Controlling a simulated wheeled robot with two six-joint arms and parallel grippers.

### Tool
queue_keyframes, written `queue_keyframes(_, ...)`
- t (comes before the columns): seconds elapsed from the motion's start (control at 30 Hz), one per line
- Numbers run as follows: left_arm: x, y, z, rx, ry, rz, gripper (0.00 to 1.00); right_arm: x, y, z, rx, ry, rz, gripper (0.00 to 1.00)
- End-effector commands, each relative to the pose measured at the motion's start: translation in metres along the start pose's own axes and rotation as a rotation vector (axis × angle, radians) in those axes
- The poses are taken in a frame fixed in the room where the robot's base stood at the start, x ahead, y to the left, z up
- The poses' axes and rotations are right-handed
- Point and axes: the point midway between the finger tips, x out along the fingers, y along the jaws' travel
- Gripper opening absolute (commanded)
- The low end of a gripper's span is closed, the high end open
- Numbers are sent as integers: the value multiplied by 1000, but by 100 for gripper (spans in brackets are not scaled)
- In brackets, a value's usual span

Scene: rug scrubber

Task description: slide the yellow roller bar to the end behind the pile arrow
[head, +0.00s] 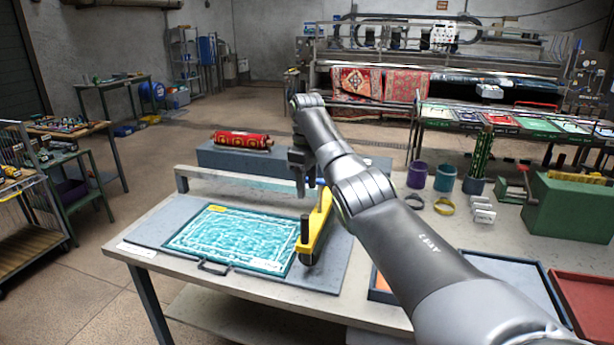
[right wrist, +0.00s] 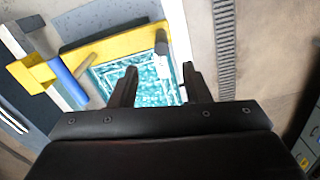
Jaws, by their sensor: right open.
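The yellow roller bar (head: 318,232) stands along the right edge of a teal, white-patterned rug (head: 228,238) in the head view. A dark upright post (head: 305,229) rises from its near end. In the right wrist view the yellow bar (right wrist: 115,39) lies across the top, beyond the fingers, with a dark post (right wrist: 161,42) near its right end. My right gripper (head: 303,188) is open above the bar's far part, with its fingers (right wrist: 160,75) apart and nothing held between them. A small yellow mark (head: 217,209) shows at the rug's far-left corner; its shape is too small to read. My left gripper is out of view.
A grey board (head: 142,229) lies under the rug, and a raised grey rail (head: 225,176) spans behind it. A rolled red rug (head: 241,140) lies farther back. Purple (head: 417,174) and teal (head: 445,178) cups and a green machine (head: 570,208) stand at right.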

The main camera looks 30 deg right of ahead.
Motion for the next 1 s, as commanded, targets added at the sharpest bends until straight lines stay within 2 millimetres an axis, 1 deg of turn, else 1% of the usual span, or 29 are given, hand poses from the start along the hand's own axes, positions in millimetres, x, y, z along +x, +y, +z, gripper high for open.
queue_keyframes(0.03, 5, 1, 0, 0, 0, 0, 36, -9, 0, 0, 1, 3, 1, 43)
queue_keyframes(0.1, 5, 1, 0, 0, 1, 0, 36, -20, 0, 0, 1, 1, 1, 43)
queue_keyframes(0.3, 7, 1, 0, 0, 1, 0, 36, -38, 0, 0, -1, 0, 0, 43)
queue_keyframes(0.5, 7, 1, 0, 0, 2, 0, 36, -41, 0, 1, 0, -2, -1, 43)
queue_keyframes(1.0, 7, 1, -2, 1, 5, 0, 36, -41, 0, 1, 0, -1, 0, 43)
